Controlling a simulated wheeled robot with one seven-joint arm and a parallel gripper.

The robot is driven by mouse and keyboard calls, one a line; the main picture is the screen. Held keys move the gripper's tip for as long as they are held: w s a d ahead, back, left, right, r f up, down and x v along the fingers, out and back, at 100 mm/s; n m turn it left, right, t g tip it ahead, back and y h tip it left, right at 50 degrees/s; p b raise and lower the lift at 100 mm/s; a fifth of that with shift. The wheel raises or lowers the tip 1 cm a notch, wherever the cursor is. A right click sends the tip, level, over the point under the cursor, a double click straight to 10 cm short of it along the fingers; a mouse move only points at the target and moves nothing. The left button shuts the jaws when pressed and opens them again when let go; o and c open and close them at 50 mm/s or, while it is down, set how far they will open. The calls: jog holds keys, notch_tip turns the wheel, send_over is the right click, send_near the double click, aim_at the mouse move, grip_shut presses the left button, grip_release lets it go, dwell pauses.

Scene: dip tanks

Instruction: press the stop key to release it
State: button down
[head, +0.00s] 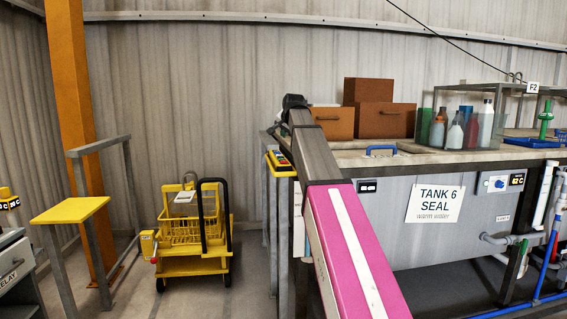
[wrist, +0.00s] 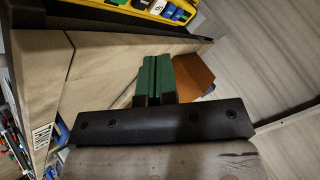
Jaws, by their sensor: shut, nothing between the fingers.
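A yellow key box (head: 280,164) is fixed at the left end of the tank counter in the head view, partly behind my arm. Small coloured keys show on it, too small to tell which is the stop key. In the wrist view part of the yellow box (wrist: 146,6) shows at the top edge, with blue, white and green keys. My gripper (wrist: 154,62) has green fingers closed together with nothing between them. In the wrist view its fingertips are below the box and apart from it. In the head view the fingers are hidden behind my dark wrist.
The counter (head: 345,158) bears brown boxes (head: 384,120), a blue handle (head: 380,150) and several bottles (head: 455,134). The grey Tank 6 (head: 390,215) stands below. A yellow cart (head: 190,265) and a railing with a yellow shelf (head: 70,211) stand left, with open floor between cart and tank.

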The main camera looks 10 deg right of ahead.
jog(key=shift+f, duration=4.15)
jog(key=shift+f, duration=0.15)
jog(key=shift+f, duration=0.25)
jog(key=shift+f, duration=0.45)
jog(key=shift+r, duration=0.85)
jog(key=shift+r, duration=2.55)
